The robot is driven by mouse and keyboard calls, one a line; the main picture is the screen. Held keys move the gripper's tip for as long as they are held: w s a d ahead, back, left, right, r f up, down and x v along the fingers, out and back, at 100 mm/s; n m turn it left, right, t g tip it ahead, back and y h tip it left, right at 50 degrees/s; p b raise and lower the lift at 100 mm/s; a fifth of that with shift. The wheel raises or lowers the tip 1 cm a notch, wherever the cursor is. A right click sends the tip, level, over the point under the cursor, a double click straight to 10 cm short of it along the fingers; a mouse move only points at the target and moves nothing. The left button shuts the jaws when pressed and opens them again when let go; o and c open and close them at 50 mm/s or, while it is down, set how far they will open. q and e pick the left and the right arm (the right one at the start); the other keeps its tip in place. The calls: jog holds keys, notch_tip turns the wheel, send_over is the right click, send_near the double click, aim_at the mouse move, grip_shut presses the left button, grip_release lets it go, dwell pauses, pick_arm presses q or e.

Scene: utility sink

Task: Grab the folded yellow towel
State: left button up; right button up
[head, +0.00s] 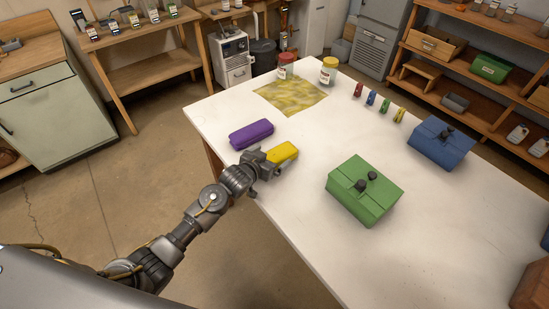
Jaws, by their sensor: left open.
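The folded yellow towel (284,152) is a small yellow block shape on the white table (300,249), near its left edge. My left gripper (268,161) is open at the towel's near left end and hides part of that end. I cannot tell whether the towel lies between the fingers or whether they touch it. My right gripper is not in view.
A purple folded piece (251,134) lies just left of the towel. A flat yellow patterned cloth (291,95), two jars (286,67), several small coloured clips (371,97), a green box (364,190) and a blue box (441,143) are on the table. The table's middle is clear.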

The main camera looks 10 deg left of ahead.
pick_arm(q)
jog(key=shift+s, duration=0.1)
jog(key=c, duration=1.1)
jog(key=shift+c, duration=0.7)
